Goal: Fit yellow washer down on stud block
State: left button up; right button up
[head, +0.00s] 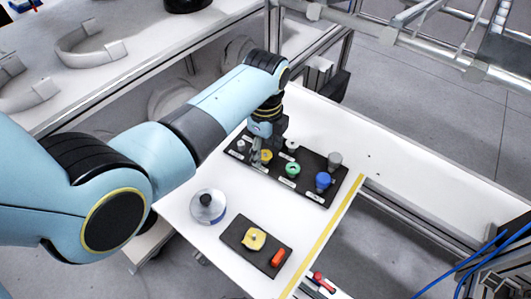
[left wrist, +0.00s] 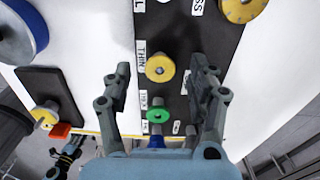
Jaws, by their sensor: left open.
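A round yellow washer (head: 266,156) sits on the long dark tray in the head view, partly behind my left gripper (head: 260,152). In the left wrist view the yellow washer (left wrist: 160,76) lies between my two spread fingers, beside a label reading THIN. The fingers are open and hold nothing. A yellow block with a grey stud (head: 254,239), seemingly the stud block, sits on a small dark plate nearer the front. It also shows at the left of the left wrist view (left wrist: 45,114).
The dark tray (head: 310,193) also bears a green part (head: 292,170), a blue part (head: 323,181) and a grey cylinder (head: 335,160). An orange-red piece (head: 277,258) shares the small plate (head: 235,231). A silver round part (head: 208,205) stands left of it.

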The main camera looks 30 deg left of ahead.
pick_arm(q)
jog(key=shift+f, duration=0.3)
dwell(0.6)
jog(key=shift+c, duration=0.3)
jog(key=c, duration=0.8)
